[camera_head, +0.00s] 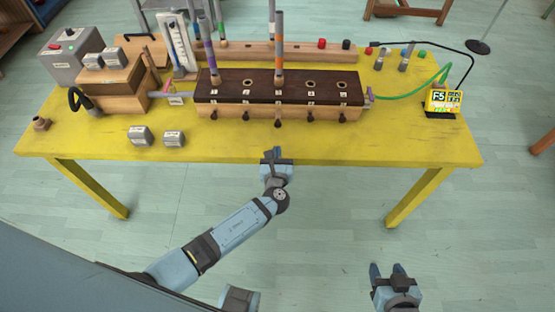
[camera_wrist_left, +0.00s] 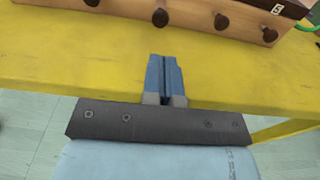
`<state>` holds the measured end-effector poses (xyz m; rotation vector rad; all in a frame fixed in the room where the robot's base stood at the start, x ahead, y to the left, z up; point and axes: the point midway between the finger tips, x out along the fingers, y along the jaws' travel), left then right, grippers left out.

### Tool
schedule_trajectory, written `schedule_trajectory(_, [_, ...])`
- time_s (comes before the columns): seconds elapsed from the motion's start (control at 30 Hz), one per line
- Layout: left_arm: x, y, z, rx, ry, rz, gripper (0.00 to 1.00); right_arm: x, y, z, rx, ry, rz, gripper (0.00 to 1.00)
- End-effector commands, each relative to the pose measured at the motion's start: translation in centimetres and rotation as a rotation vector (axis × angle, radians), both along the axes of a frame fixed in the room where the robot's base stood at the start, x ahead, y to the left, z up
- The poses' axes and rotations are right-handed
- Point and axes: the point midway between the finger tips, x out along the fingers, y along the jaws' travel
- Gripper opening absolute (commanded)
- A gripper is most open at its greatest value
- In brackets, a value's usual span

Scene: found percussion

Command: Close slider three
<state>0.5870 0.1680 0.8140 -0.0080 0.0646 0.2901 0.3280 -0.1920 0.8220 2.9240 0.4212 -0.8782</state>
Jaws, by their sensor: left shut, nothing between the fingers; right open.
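A long wooden box (camera_head: 230,110) with a dark top has a row of dark slider knobs along its front. The middle knob, slider three (camera_head: 278,123), sits lower in the head view than its neighbours. In the left wrist view it appears to be the knob (camera_wrist_left: 160,17) straight ahead of the fingers. My left gripper (camera_head: 270,152) is shut and empty at the table's front edge, apart from the knob. Its closed fingers (camera_wrist_left: 165,75) point toward the box. My right gripper (camera_head: 389,268) is open and empty, in front of the table and to the right.
The yellow table (camera_head: 400,145) is clear between box and front edge. Two grey blocks (camera_head: 139,136) (camera_head: 173,138) lie at left front. Coloured tubes (camera_head: 279,45) (camera_head: 209,50) stand in the box. A small display (camera_head: 441,101) and green hose (camera_head: 420,92) are at right.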

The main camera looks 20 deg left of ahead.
Motion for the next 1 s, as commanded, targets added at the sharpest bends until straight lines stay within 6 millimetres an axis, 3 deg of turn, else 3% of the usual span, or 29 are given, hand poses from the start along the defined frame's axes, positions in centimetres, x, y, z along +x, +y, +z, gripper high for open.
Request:
schedule_trajectory(0.2, [4.7,1.4,-0.6,0.000,-0.002,0.001,0.00,0.0,0.0,-2.0,0.000,0.000,0.000,0.52])
schedule_trajectory(0.4, [7.6,2.3,-0.7,-0.003,-0.001,0.001,0.00,0.0,-0.1,-3.1,-0.002,0.002,0.000,0.52])
schedule_trajectory(0.6, [8.7,2.6,-0.7,-0.002,0.000,0.000,0.00,0.0,-0.1,-3.4,0.000,0.008,-0.002,0.52])
schedule_trajectory(1.0, [9.1,2.7,-0.7,-0.002,-0.001,0.000,0.00,0.1,-0.1,-3.2,0.002,0.003,-0.003,0.52])
